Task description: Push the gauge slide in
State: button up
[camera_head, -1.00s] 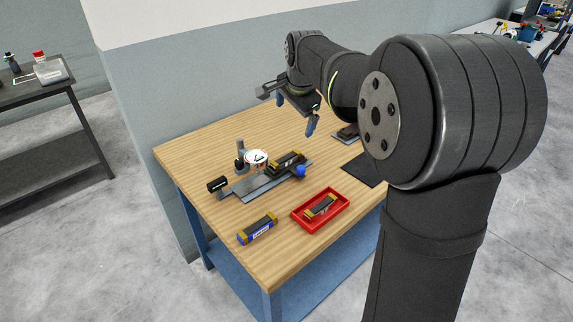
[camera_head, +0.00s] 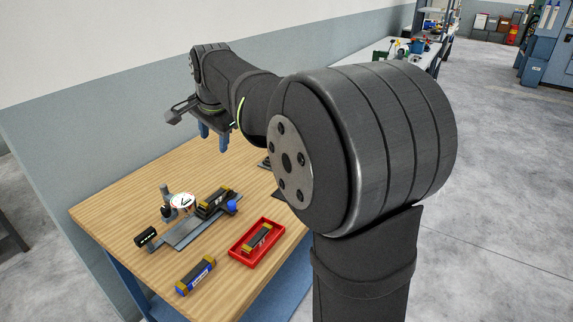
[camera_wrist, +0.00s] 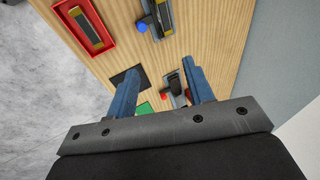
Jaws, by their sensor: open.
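The gauge fixture (camera_head: 180,234) lies on the table, with a round white dial (camera_head: 183,201) on a post. A black bar with yellow ends (camera_head: 214,202) sits on its slide, with a blue knob (camera_head: 232,206) at the right end. The knob (camera_wrist: 141,27) also shows at the top of the wrist view, where the dial is out of frame. I cannot tell how far in the slide is. My gripper (camera_head: 212,142) is open and empty, above the table's back part, behind and above the fixture. Its blue fingers (camera_wrist: 163,86) point down, touching nothing.
A red tray (camera_head: 240,260) holding a similar bar (camera_head: 257,238) is right of the fixture. Another bar (camera_head: 196,276) lies in front. A dark mat (camera_wrist: 128,77) and a small device with a red knob (camera_wrist: 164,95) lie below my gripper. The wall is close behind.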

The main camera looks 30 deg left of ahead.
aim_at(232, 203)
jog(key=w+a+f+n+g+h, duration=0.25)
jog(key=w+a+f+h, duration=0.2)
jog(key=w+f, duration=0.4)
jog(key=shift+n+y, duration=0.25)
jog(key=shift+n, duration=0.2)
jog(key=f, duration=0.6)
jog(key=s+f, duration=0.1)
jog(key=f, duration=1.1)
jog(key=shift+s+f, duration=0.25)
jog(key=shift+f, duration=0.15)
jog(key=shift+c, duration=0.5)
